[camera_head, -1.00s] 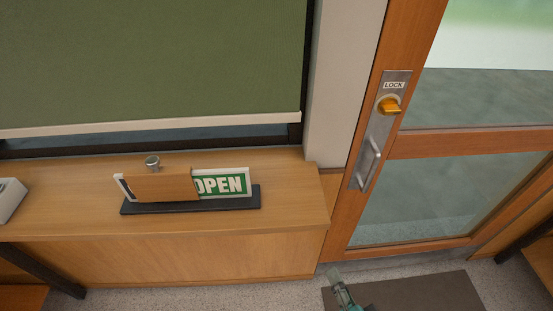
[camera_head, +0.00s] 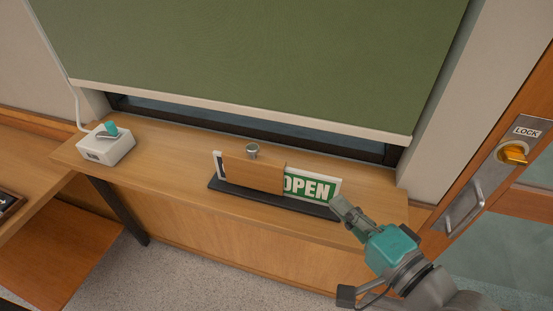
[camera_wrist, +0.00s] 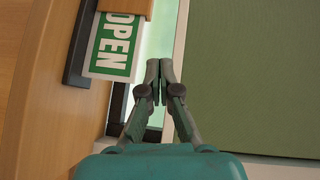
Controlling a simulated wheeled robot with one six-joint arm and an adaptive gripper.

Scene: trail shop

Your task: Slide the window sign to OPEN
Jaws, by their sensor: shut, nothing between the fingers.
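The window sign stands in a dark base (camera_head: 322,211) on the wooden sill counter. Its green OPEN panel (camera_head: 311,188) shows at the right, and a wooden slider cover (camera_head: 253,174) with a round metal knob (camera_head: 252,150) covers the middle and left. A white edge shows left of the cover. My gripper (camera_head: 340,204) is shut and empty, close to the sign's right end in the head view. In the wrist view my gripper (camera_wrist: 155,66) appears beside the OPEN panel (camera_wrist: 115,45), with a gap between them. The wooden cover (camera_wrist: 128,6) shows at the top edge there.
A green blind (camera_head: 250,65) hangs over the window behind the sign. A white switch box (camera_head: 107,147) with a teal knob sits at the counter's left. The door at right has a yellow lock knob (camera_head: 512,154) and a handle (camera_head: 463,207). The counter left of the sign is clear.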

